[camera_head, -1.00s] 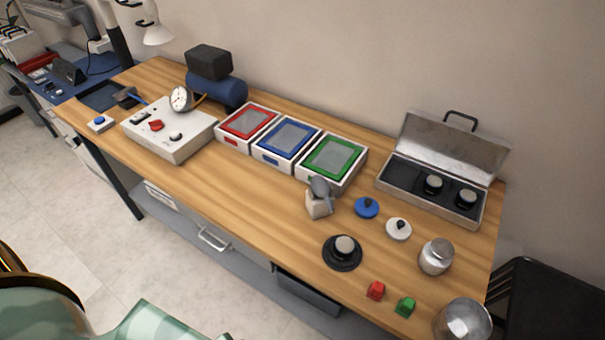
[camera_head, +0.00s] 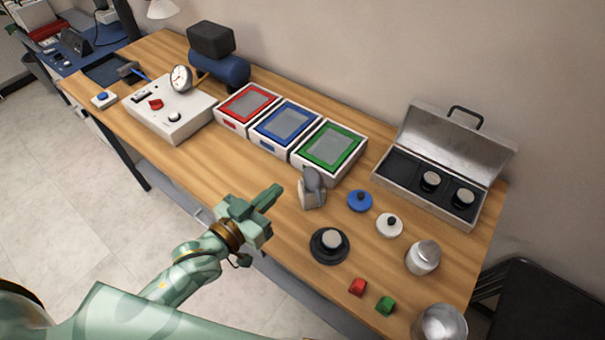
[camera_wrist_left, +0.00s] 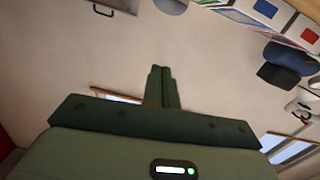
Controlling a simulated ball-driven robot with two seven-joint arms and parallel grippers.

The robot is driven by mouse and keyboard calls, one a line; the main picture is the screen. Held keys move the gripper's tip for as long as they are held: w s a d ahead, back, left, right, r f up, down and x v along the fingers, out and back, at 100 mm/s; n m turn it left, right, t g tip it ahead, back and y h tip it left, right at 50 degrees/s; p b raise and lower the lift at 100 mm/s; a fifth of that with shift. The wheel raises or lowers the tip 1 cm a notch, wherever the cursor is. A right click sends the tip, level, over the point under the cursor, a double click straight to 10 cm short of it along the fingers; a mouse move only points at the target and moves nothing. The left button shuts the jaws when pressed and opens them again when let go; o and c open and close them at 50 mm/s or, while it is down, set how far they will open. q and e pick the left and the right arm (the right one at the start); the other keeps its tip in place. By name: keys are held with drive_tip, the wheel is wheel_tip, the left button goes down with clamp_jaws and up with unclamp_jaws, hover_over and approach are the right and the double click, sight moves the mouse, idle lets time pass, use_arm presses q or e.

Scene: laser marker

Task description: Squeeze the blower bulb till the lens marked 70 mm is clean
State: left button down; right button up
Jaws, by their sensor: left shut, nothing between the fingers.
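A grey bulb-shaped thing (camera_head: 314,180), which looks like the blower bulb, rests in a small pale holder (camera_head: 312,200) in front of the green-framed tray. A black round mount with a pale disc on top (camera_head: 330,243) stands nearer the front edge. My right gripper is out of view.
Red, blue and green framed trays stand along the back; the green one (camera_head: 328,150) is nearest the bulb. The open metal case (camera_head: 381,183) is behind.

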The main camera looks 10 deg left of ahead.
use_arm(q)
drive_tip(key=b, duration=0.1)
hover_over(312, 179)
drive_tip(key=s+a, duration=0.1)
drive_tip(key=a, duration=0.1)
drive_tip(key=f, duration=0.2)
drive_tip(key=f+b, duration=0.1)
drive_tip(key=shift+s+f, duration=0.2)
drive_tip(key=shift+f, duration=0.2)
drive_tip(key=shift+d+f, duration=0.15)
drive_tip(key=shift+f, duration=0.35)
